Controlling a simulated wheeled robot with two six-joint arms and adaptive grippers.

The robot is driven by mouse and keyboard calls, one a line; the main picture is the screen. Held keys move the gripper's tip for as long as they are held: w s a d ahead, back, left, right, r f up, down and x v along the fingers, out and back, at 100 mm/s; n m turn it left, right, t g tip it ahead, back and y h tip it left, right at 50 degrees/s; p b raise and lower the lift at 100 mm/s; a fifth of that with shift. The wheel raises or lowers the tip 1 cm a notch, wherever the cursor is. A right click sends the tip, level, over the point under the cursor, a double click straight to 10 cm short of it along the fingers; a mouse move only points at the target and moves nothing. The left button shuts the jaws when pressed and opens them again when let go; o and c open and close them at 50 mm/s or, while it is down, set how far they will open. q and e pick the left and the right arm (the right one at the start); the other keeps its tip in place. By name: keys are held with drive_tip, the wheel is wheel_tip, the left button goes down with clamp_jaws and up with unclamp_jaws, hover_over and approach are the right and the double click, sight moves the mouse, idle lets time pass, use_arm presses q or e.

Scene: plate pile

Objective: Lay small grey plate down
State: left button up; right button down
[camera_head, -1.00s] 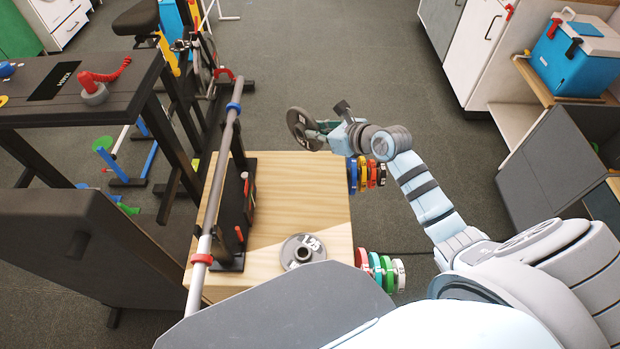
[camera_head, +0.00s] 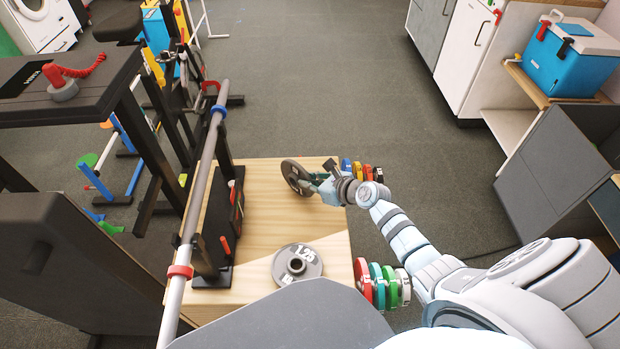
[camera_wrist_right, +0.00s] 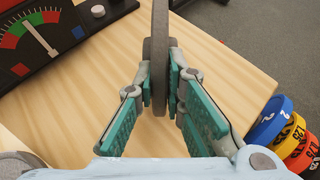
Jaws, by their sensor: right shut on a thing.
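The small grey plate (camera_head: 296,178) is a dark grey disc held on edge near the far end of the wooden box top (camera_head: 258,225). My right gripper (camera_head: 318,183) is shut on it. In the right wrist view the plate (camera_wrist_right: 160,50) stands edge-on between the two teal finger pads of the gripper (camera_wrist_right: 165,90), over the wood. I cannot tell whether its lower edge touches the wood. My left gripper is not in view.
A grey plate with a hub (camera_head: 297,264) lies flat at the near end of the box. A barbell (camera_head: 205,170) and black rack line the left side. Coloured plates (camera_head: 375,282) hang on the right side. The wood between is clear.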

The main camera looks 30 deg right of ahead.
drive_tip(key=shift+r, duration=0.2)
drive_tip(key=c, duration=2.1)
unclamp_jaws()
drive_tip(key=shift+f, duration=0.2)
drive_tip(key=o, duration=0.4)
drive_tip(key=shift+s+r, duration=0.1)
drive_tip(key=shift+o, duration=0.2)
drive_tip(key=shift+r, duration=0.15)
drive_tip(key=p+v, duration=0.5)
drive_tip(key=v, duration=0.7)
